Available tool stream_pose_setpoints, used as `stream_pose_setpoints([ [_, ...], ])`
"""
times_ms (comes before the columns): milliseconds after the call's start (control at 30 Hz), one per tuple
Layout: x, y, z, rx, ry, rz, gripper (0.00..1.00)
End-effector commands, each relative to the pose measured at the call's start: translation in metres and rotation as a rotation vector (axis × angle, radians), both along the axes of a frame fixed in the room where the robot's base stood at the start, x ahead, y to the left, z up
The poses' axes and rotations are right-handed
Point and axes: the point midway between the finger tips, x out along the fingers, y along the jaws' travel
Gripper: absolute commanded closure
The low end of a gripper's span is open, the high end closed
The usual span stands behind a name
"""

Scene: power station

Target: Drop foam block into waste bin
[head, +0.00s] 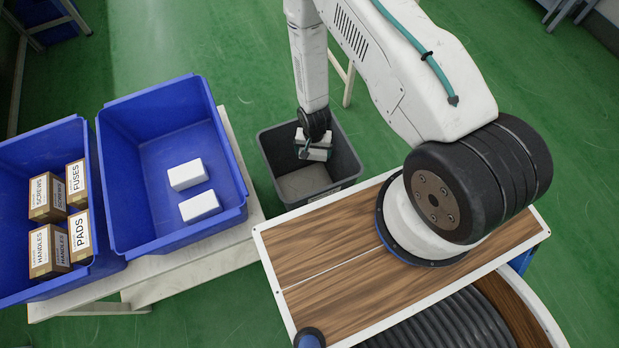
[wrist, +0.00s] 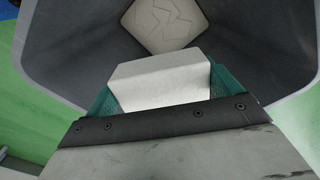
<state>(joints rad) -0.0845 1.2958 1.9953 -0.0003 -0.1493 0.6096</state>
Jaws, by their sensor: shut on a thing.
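My gripper (head: 316,146) is over the mouth of the grey waste bin (head: 344,148), and is shut on a white foam block (head: 318,154). In the wrist view the foam block (wrist: 160,77) sits between the teal fingers of my gripper (wrist: 162,90). The bin's grey wall (wrist: 75,50) surrounds it in that view, and the pale floor of the bin (wrist: 163,22) shows beyond the block. The block looks clear of the bin's walls. Two more white foam blocks (head: 187,174) (head: 199,207) lie in the right blue crate.
The right blue crate (head: 222,150) and a left blue crate (head: 105,262) with labelled cartons (head: 78,183) stand on a pale bench (head: 215,262) left of the bin. Green floor (head: 260,75) is open behind the bin.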

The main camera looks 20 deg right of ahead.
Motion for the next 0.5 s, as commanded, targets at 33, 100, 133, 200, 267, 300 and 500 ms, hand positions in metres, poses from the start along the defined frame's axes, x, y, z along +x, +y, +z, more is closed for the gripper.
stream_pose_setpoints([
  [33,0.0001,0.0000,-0.0002,0.000,0.000,0.000,0.31],
  [100,0.0002,0.0000,-0.0001,0.000,0.000,0.000,0.31],
  [133,0.0001,0.0000,-0.0001,0.000,0.000,0.000,0.31],
  [200,0.0002,0.0000,0.0000,0.000,0.000,0.000,0.07],
  [267,0.0001,0.0000,0.0000,0.000,0.000,0.000,0.00],
  [300,0.0001,0.0000,0.0000,0.000,0.000,0.000,0.00],
  [500,0.0004,0.0000,0.0023,0.000,0.000,0.000,0.00],
])
